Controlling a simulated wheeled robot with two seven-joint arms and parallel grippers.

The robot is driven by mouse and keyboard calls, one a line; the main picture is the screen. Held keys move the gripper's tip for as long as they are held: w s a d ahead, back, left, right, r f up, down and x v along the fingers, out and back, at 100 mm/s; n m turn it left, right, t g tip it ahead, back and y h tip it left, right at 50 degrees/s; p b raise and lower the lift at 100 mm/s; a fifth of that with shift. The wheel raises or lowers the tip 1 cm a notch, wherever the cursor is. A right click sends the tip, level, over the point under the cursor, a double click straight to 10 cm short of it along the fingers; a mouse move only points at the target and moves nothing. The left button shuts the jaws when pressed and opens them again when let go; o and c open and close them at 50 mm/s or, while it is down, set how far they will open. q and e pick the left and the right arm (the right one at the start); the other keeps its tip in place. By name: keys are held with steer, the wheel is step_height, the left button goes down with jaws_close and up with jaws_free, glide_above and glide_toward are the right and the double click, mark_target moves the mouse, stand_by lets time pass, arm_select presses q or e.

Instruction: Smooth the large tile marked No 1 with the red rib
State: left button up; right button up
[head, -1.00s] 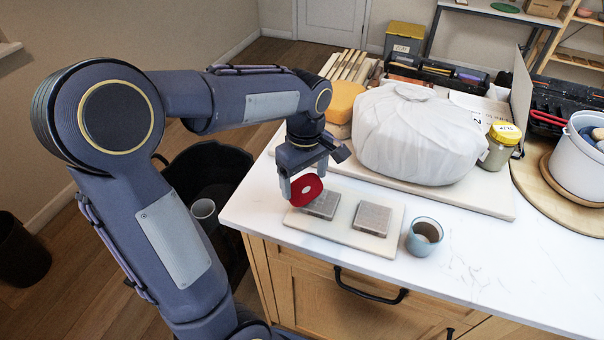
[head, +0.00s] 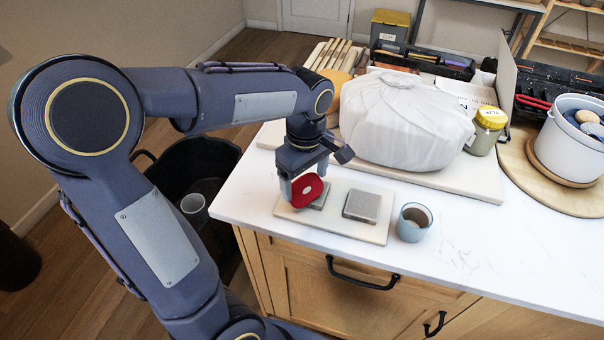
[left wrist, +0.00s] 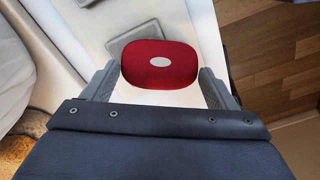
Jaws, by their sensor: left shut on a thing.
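The red rib (head: 298,194), a rounded plate with a pale hole or spot in its middle, is held in my left gripper (head: 302,180). It also shows in the left wrist view (left wrist: 150,77) between the two fingers. The rib is in front of the left grey tile (head: 321,199) and hides much of it; I cannot tell whether they touch. A second grey tile (head: 363,206) lies to its right, clear of the gripper. Both lie on a pale board (head: 335,224). I cannot read any mark on either tile. My right gripper is not in view.
A small blue-grey cup (head: 413,222) stands just right of the board. A white cloth-covered mound (head: 405,125) sits behind the tiles, with a yellow-lidded jar (head: 486,130) beside it. A white bucket (head: 567,150) is at the right. The front right counter is clear.

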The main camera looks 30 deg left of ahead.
arm_select(q)
steer(key=shift+s+d+r, duration=0.1)
steer(key=shift+s+d, duration=0.1)
steer(key=shift+d, duration=0.55)
step_height(320, 180, up, 2)
steer(key=shift+r+p, duration=0.2)
steer(key=shift+p, duration=1)
steer(key=shift+f, duration=0.1)
steer(key=shift+w+a+f+p, duration=0.2)
steer(key=shift+w+a, duration=0.75)
steer(key=shift+w, duration=0.1)
steer(key=shift+w+a+f+p, duration=0.15)
steer(key=shift+w+a, duration=0.85)
steer(key=shift+w+a+f+p, duration=0.2)
steer(key=shift+w+a, duration=0.75)
steer(key=shift+w, duration=0.1)
steer(key=shift+f, duration=0.15)
